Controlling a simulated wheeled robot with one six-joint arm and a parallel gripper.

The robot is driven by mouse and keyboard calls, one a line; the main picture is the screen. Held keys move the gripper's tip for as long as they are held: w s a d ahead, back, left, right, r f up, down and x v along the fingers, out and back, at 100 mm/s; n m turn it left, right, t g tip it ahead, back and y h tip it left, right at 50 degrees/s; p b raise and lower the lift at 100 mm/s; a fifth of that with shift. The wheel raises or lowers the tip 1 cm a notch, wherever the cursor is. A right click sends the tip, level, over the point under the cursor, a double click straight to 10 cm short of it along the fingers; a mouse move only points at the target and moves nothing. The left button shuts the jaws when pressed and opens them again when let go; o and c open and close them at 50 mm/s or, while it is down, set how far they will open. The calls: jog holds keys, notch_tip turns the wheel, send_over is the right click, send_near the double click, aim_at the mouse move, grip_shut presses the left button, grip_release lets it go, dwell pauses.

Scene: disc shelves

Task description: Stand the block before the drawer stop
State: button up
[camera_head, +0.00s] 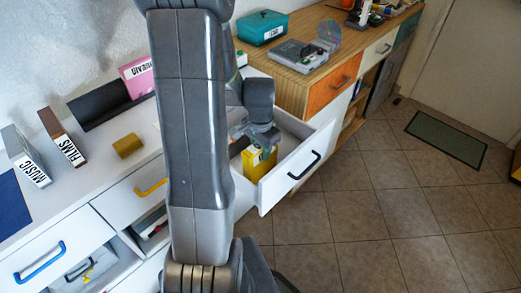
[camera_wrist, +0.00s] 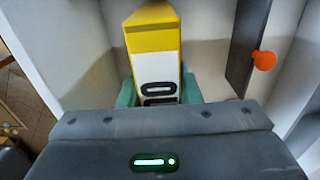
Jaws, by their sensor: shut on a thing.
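A yellow block with a white face (camera_wrist: 152,62) shows in the wrist view between the greenish fingers of my gripper (camera_wrist: 158,92). My gripper is shut on it. In the head view the yellow block (camera_head: 256,167) is upright inside the open white drawer (camera_head: 298,168), below my gripper (camera_head: 262,138). I cannot tell whether its base touches the drawer floor. An orange knob (camera_wrist: 264,61) on a dark upright panel shows to the right of the block in the wrist view. I cannot tell whether this is the drawer stop.
My arm hides part of the white cabinet top. A wooden cabinet (camera_head: 285,82) stands behind the drawer.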

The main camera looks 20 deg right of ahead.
jog(key=shift+f, duration=0.1)
jog(key=o, duration=1)
jog(key=shift+c, duration=0.2)
notch_tip(320, 180, up, 12)
jog(key=shift+r+p, duration=0.1)
jog(key=shift+p, duration=0.65)
